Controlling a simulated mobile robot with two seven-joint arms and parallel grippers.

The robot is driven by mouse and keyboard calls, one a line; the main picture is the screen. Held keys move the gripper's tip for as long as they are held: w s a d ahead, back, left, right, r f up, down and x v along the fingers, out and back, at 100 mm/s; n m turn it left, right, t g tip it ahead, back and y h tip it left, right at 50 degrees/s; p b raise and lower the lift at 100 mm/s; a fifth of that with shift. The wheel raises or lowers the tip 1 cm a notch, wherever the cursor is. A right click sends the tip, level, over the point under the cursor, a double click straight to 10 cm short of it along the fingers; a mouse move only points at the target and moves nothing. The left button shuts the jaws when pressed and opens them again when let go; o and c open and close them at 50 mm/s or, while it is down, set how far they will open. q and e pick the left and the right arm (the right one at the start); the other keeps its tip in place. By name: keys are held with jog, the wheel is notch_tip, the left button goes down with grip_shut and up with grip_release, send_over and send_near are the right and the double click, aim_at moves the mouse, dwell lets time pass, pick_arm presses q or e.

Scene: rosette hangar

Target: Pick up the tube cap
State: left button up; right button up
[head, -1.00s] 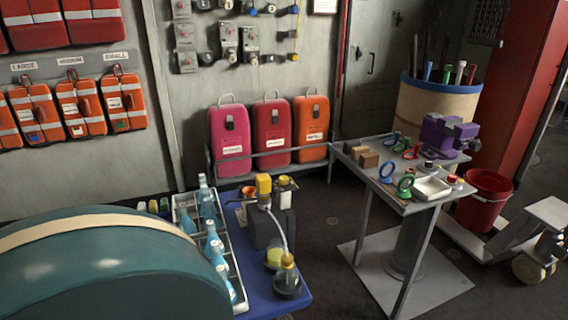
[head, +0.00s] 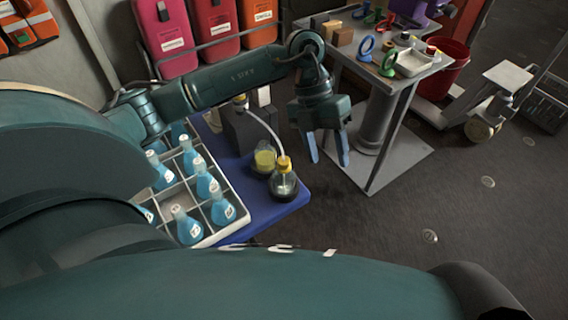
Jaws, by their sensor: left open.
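A yellow cap (head: 284,163) sits upright on a clear flask (head: 284,184) near the right edge of the blue table (head: 245,210). A pale tube (head: 268,126) curves from a dark block (head: 243,132) to this cap, which looks like the tube cap. My left gripper (head: 328,162) reaches over from the left and points down, to the right of the cap and apart from it. Its two blue fingers are spread with nothing between them. My arm hides part of the block's top. My right gripper is not in view.
A beaker of yellow liquid (head: 264,159) stands close behind the flask. A white divided crate (head: 232,222) with several blue bottles is to the left. A grey metal table (head: 398,75) with rings and a tray stands behind right.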

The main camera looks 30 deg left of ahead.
pick_arm(q)
jog(key=w+a+r+n+y, duration=0.25)
jog(key=a+y, duration=0.25)
jog(key=a, duration=0.5)
jog(key=shift+m+t, duration=0.25)
jog(key=shift+t, duration=0.15)
jog(key=f, duration=0.5)
jog(key=shift+s+a+f+p, duration=0.1)
jog(key=shift+s+f+p, duration=0.2)
jog(key=shift+p, duration=0.05)
jog(key=shift+s+f+p, duration=0.2)
jog(key=shift+f, duration=0.85)
jog(key=shift+s+f+p, duration=0.15)
jog(key=shift+f+p, duration=0.1)
jog(key=shift+f, duration=0.8)
jog(key=shift+s+f+p, duration=0.2)
jog(key=shift+f, duration=0.85)
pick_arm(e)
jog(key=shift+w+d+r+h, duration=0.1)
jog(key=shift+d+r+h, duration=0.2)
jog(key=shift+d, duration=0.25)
pick_arm(q)
jog(key=c, duration=1)
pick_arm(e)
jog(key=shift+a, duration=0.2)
